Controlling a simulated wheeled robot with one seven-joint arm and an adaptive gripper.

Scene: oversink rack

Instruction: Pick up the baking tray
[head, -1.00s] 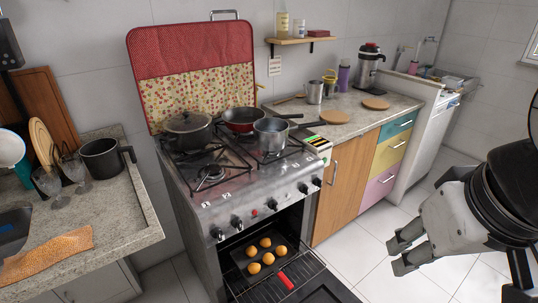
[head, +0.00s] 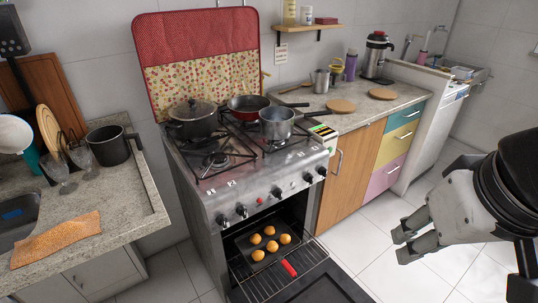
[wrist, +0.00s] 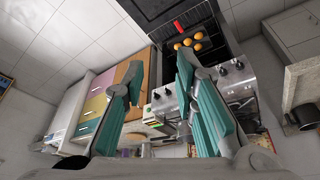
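The baking tray (head: 263,241) is dark and sits on the wire rack inside the open oven in the head view. Several round golden-brown pieces lie on it. A red grip-like piece (head: 289,267) shows at the front of the rack; I cannot tell whether it belongs to the tray. In the wrist view the golden pieces and the red piece (wrist: 179,26) show near the top, beyond the fingers. My gripper (head: 402,245) is right of the oven in the head view, well apart from the tray. Its fingers are spread and empty in the wrist view (wrist: 160,72).
The stove (head: 250,190) carries several pots above the oven. The oven door (head: 325,288) is lowered at the front. A wooden cabinet door (head: 345,185) and coloured drawers stand to the right. The white tiled floor (head: 380,260) between oven and gripper is clear.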

